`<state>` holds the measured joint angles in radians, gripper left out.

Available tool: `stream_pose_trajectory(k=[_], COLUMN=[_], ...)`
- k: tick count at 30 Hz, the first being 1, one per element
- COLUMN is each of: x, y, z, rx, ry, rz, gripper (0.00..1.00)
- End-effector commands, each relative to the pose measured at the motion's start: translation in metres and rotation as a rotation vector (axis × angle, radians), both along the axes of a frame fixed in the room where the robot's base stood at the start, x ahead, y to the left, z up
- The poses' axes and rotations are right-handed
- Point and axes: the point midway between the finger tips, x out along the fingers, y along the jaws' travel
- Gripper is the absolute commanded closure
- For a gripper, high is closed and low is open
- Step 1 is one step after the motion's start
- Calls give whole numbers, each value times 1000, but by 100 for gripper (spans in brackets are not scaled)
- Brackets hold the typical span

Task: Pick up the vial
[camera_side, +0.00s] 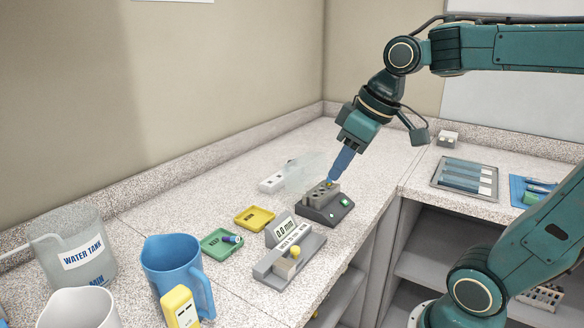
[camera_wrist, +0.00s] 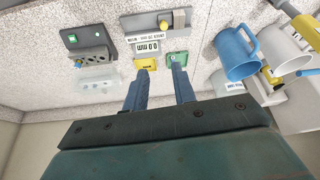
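A small vial-like cylinder (camera_side: 232,239) with a dark, bluish body lies on its side in the green tray (camera_side: 213,248). In the wrist view the green tray (camera_wrist: 176,57) is just beyond my right-hand finger. A small blue-and-yellow piece (camera_wrist: 78,63) shows at the grey holed block (camera_wrist: 90,54); I cannot tell whether it is another vial. My gripper (camera_side: 332,178) points down, and its blue fingers overlap the holed block in the side view; its height above it is unclear. In the wrist view my gripper's fingers (camera_wrist: 162,72) are spread apart with nothing between them.
A yellow tray (camera_side: 254,218) lies beside the green one. A grey gauge with a 0.0 mm display (camera_side: 281,232) stands in front. A clear cover (camera_side: 303,172) is behind the block. A blue jug (camera_side: 172,267) and water tank (camera_side: 78,254) stand at left.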

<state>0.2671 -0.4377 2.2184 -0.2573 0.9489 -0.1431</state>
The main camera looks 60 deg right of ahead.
Motion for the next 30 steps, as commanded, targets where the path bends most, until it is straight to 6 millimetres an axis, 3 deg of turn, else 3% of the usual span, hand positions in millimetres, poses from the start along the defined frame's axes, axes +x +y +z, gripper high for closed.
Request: stream_pose_trajectory(k=[6, 15, 23, 30], x=[43, 86, 106, 105], y=[-36, -103, -177, -248], z=[9, 9, -5, -26], rx=[6, 18, 32, 43], ry=[29, 53, 59, 54], rz=[55, 141, 217, 285], gripper=[73, 73, 73, 73])
